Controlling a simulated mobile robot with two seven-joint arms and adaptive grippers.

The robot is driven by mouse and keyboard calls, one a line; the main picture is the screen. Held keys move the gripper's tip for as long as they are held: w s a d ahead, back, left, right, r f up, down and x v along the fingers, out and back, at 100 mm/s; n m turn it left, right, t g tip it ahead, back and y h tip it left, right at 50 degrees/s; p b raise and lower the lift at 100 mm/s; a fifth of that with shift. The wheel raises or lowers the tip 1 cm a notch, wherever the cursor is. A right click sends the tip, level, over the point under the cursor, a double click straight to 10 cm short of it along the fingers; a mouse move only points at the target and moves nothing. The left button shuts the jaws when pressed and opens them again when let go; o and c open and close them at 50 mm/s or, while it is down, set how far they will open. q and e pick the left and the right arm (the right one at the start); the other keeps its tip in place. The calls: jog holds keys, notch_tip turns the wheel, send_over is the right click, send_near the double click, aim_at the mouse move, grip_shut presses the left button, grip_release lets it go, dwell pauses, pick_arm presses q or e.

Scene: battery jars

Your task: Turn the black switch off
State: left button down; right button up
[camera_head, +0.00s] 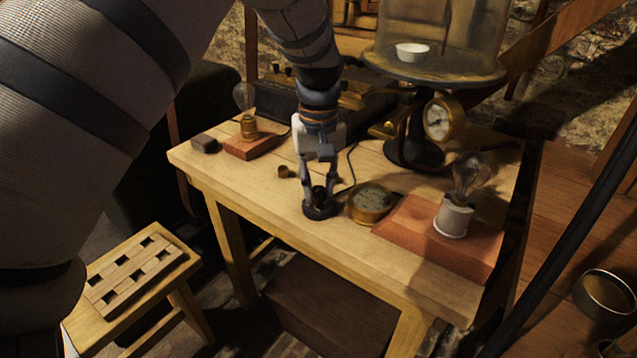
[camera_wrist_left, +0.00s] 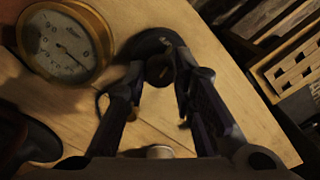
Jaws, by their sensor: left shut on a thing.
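The black switch (camera_head: 321,210) sits on the wooden table near its front edge, a round black base with a small part on top. It also shows in the left wrist view (camera_wrist_left: 150,45), between the fingertips. My left gripper (camera_head: 320,188) points down over it, its fingers closed on the switch's upper part. The same gripper fills the middle of the left wrist view (camera_wrist_left: 160,75). The fingers partly hide the switch's lever, so its position cannot be told. My right gripper is not in view.
A brass gauge (camera_head: 371,203) stands close right of the switch, with a bulb (camera_head: 468,178) on a red board (camera_head: 413,225) beyond it. A smaller bulb (camera_head: 244,97) stands at the left. A glass jar stand (camera_head: 435,72) is behind. A slotted stool (camera_head: 133,275) stands front left.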

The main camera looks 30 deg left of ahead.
aim_at(319, 189)
pick_arm(q)
jog(key=n, duration=0.6)
jog(key=shift+n, duration=0.4)
dwell(0.4)
jog(key=c, duration=1.3)
grip_release()
jog(key=shift+c, duration=0.2)
notch_tip(319, 189, up, 12)
